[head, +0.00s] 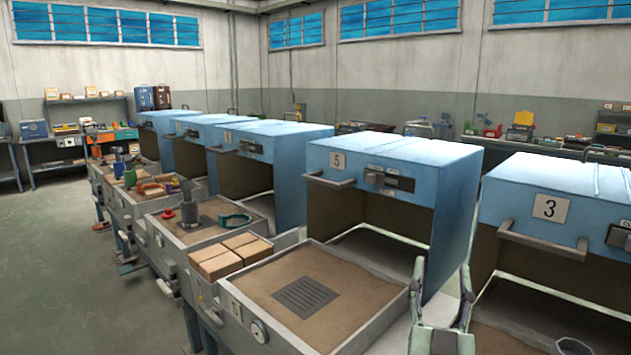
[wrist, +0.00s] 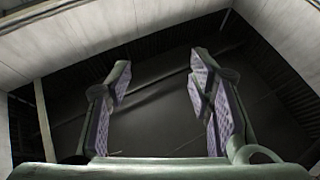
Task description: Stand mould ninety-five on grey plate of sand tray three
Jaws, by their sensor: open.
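My gripper (head: 442,268) is at the lower right in the head view, between the tray marked 5 and the hood marked 3. Its fingers are apart with nothing between them; the wrist view shows the same open gripper (wrist: 158,65) over a dark surface. The hood marked 3 (head: 549,208) is at the right. Part of a sand tray (head: 507,343) shows below it; its grey plate is not in view. A grey object (head: 572,346) is cut off by the bottom edge there; I cannot tell whether it is mould ninety-five. No number ninety-five is readable.
The tray marked 5 (head: 258,268) holds sand and a bare slotted grey plate (head: 307,297). Tan blocks (head: 228,255) lie beside it. A dark grey upright object (head: 189,209) stands on the tray behind, near a green ring (head: 235,220). Blue hoods line the row; the left floor is clear.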

